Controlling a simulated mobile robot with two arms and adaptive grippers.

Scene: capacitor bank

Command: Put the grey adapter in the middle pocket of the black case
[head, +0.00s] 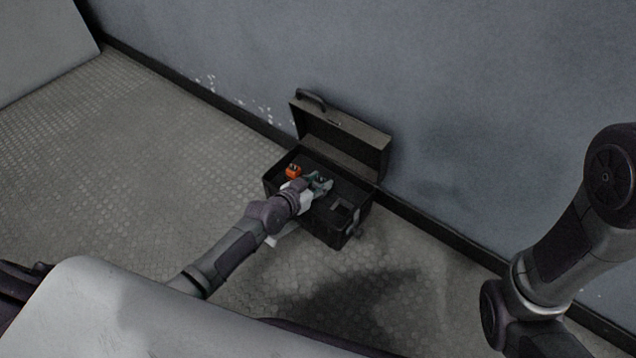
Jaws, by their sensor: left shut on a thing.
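The black case (354,232) stands open on the floor by the wall, its lid (345,139) raised at the back. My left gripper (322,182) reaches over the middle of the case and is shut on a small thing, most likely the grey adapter. The fingers hide most of it, and I cannot tell whether it touches the pocket floor. The middle pocket is largely covered by the gripper. My right arm shows at the right edge, but its gripper is out of view.
An orange piece (293,171) sits in the left part of the case. A small grey shape (341,205) shows in the right part, too small to name. The blue-grey wall (450,100) rises close behind the lid. The textured floor (150,160) to the left is clear.

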